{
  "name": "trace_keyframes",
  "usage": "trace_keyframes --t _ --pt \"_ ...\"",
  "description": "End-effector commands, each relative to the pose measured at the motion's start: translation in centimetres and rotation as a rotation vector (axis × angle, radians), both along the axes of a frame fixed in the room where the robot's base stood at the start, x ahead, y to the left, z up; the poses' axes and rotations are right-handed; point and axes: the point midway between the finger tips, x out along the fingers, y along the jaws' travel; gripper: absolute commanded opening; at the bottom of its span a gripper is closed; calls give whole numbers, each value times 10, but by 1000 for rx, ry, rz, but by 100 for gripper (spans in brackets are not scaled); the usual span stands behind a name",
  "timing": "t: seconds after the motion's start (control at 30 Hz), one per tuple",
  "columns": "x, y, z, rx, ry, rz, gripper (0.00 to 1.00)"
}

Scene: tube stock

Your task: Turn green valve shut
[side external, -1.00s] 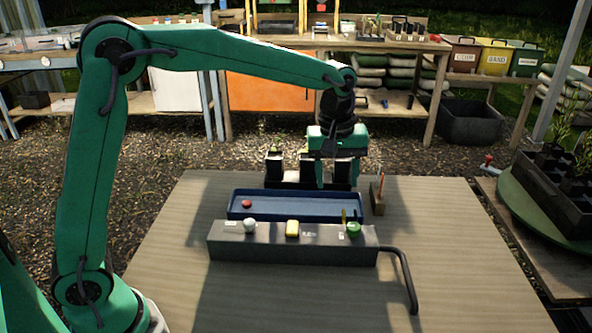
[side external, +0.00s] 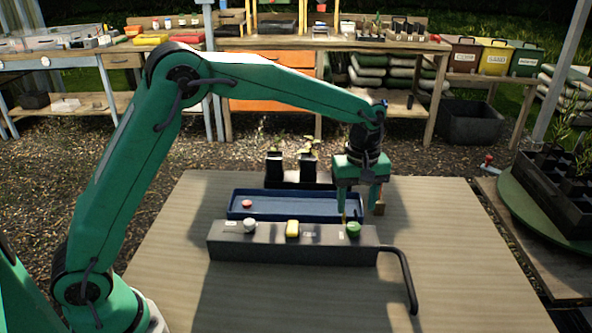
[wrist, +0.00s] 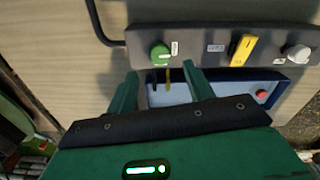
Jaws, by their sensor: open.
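The green valve (side external: 353,229) is a round knob on the right end of the grey box's top. In the wrist view the green valve (wrist: 160,53) carries a pale mark and lies just beyond my fingertips, roughly in line with the gap between them. My gripper (side external: 358,208) is open and empty, pointing down behind and above the knob. In the wrist view my gripper (wrist: 160,72) has its two green fingers spread apart. I see no contact with the knob. A grey-white knob (side external: 249,226) and a yellow handle (side external: 292,229) sit on the same box (side external: 290,250).
A blue tray (side external: 300,219) holding a red round piece (side external: 247,203) lies behind the box. A thin yellow stick (wrist: 168,76) stands near the knob, between my fingers in the wrist view. A black pipe (side external: 405,275) bends off the box's right end. The front of the table is clear.

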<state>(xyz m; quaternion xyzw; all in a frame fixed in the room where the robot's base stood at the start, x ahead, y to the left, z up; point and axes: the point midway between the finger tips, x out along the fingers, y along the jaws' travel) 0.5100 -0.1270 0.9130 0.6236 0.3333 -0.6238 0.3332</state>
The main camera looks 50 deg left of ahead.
Motion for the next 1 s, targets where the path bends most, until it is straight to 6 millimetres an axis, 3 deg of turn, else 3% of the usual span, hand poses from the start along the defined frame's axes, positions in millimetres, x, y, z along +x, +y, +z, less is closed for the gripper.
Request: trace_keyframes --t 0.4,0.87,1.0 --pt "0 0 -49 1 1 -1 52" --pt "0 0 -59 0 0 -1 52" --pt "0 0 -59 0 0 -1 27"
